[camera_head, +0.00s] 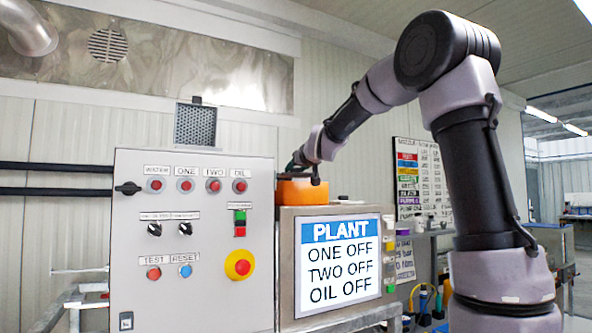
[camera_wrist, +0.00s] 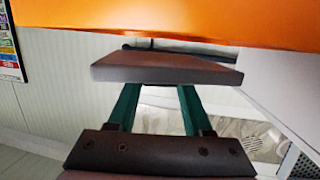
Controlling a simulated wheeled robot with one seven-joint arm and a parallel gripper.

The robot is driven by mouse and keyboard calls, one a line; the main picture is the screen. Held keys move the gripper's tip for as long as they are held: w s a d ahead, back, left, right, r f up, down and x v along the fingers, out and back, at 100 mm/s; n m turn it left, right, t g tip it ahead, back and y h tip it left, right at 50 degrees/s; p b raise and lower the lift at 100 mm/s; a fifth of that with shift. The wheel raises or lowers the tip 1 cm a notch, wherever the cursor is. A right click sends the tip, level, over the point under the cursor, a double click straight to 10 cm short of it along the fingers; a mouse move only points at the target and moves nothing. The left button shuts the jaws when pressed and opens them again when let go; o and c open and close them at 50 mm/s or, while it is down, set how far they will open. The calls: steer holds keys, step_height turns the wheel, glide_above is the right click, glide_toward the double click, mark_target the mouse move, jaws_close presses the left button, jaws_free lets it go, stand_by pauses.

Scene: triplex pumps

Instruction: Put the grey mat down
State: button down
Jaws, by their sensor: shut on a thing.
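The grey mat (camera_wrist: 165,70) appears in the wrist view as a flat, brownish-grey slab across the ends of my green fingers. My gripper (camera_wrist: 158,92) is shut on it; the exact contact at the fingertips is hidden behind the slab. In the head view my gripper (camera_head: 301,166) is small and dark, at the orange block (camera_head: 303,191) on top of the cabinet with the screen. The orange block also fills the top of the wrist view (camera_wrist: 200,22), close to the mat. I cannot tell whether mat and block touch.
A grey control panel (camera_head: 195,270) with buttons and a red stop knob stands left of the screen cabinet (camera_head: 285,260). The screen (camera_head: 339,262) reads PLANT, ONE OFF, TWO OFF, OIL OFF. A wall chart (camera_head: 418,180) and a bench with small items are at right.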

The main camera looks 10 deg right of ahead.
steer(key=shift+f, duration=0.15)
steer(key=shift+f, duration=0.5)
steer(key=shift+c, duration=1.5)
jaws_free()
steer(key=shift+r, duration=0.2)
